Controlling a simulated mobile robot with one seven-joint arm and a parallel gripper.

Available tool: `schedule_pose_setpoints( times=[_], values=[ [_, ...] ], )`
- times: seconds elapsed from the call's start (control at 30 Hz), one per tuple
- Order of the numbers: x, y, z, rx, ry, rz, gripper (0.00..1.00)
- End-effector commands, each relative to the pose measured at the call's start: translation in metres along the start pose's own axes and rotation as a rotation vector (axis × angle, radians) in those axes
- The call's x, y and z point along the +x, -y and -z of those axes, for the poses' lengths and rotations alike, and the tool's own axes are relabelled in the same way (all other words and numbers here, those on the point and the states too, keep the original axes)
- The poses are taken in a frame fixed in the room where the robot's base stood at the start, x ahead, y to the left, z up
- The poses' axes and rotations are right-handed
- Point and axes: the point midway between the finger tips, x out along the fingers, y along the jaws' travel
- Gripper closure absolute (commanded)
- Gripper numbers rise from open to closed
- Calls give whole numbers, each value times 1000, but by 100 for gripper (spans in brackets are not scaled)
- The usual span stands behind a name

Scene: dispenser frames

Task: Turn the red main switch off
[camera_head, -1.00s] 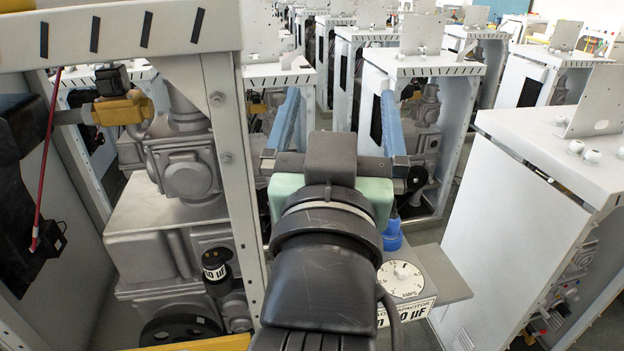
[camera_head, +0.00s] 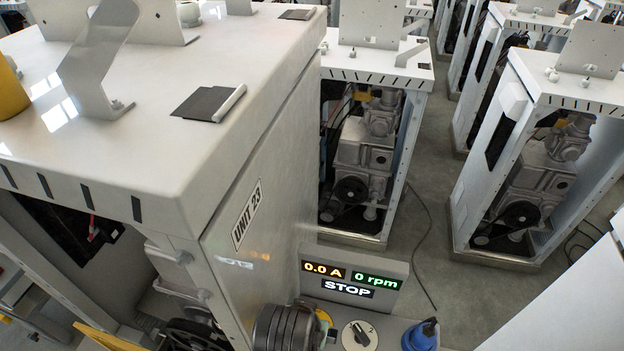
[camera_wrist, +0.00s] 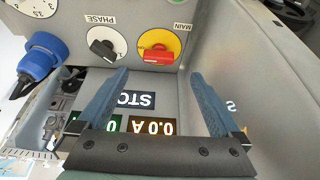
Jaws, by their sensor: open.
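The red main switch (camera_wrist: 158,56) sits on a round yellow plate (camera_wrist: 160,39) beside the upside-down label MAIN in the wrist view. Its red handle lies about level across the picture. My gripper (camera_wrist: 158,76) is open, with its two blue fingers apart and nothing between them. The switch shows just beyond the gap between the fingertips; I cannot tell the remaining distance. In the head view only a sliver of the yellow plate (camera_head: 325,317) shows beside my dark arm link. The red handle and my fingers are hidden there.
A black PHASE knob (camera_wrist: 103,46) and a blue plug (camera_wrist: 38,57) are left of the switch in the wrist view. The display (camera_head: 350,276) reads 0.0 A, 0 rpm, STOP. The UNIT 23 cabinet (camera_head: 262,190) stands close at left. Grey floor lies to the right.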

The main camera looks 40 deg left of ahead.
Motion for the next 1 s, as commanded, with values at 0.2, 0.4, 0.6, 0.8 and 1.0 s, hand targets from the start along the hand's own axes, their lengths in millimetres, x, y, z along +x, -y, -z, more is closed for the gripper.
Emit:
schedule_pose_setpoints(
  times=[0.2, 0.4, 0.6, 0.8, 1.0],
  values=[
    [38, -1, 0, 1, 3, 0, 0],
    [64, -1, 1, 1, 0, 0, 0],
    [77, -1, 0, 1, -1, 0, 0],
    [79, -1, 1, 1, -3, 0, 0],
    [79, -1, 1, 1, -3, 0, 13]
  ],
)
